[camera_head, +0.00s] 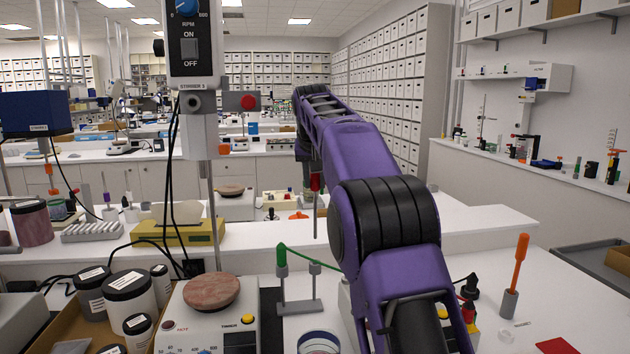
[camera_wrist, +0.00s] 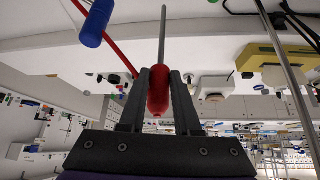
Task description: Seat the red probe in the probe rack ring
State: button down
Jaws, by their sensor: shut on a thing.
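The red probe has a red handle (camera_wrist: 158,92) and a thin grey metal rod (camera_wrist: 163,38). My gripper (camera_wrist: 160,74) is shut on the handle, with one dark finger on each side. In the head view the red probe (camera_head: 316,183) hangs about upright, its rod pointing down above the white bench and behind the small grey stand. I cannot clearly make out an empty ring. My gripper's fingers are hard to see in the head view.
A stirrer with a round reddish plate (camera_head: 211,292) stands front left, beside a tray of lidded jars (camera_head: 128,291). A yellow device (camera_head: 180,234) sits behind. An orange-handled tool (camera_head: 520,262) stands in a grey holder at right. My purple arm hides the bench's middle.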

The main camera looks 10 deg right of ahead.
aim_at(315, 209)
jog(key=shift+s, duration=0.15)
jog(key=shift+f, duration=0.15)
jog(key=shift+f+b, duration=2.2)
jog(key=shift+f, duration=0.5)
jog(key=shift+p, duration=0.8)
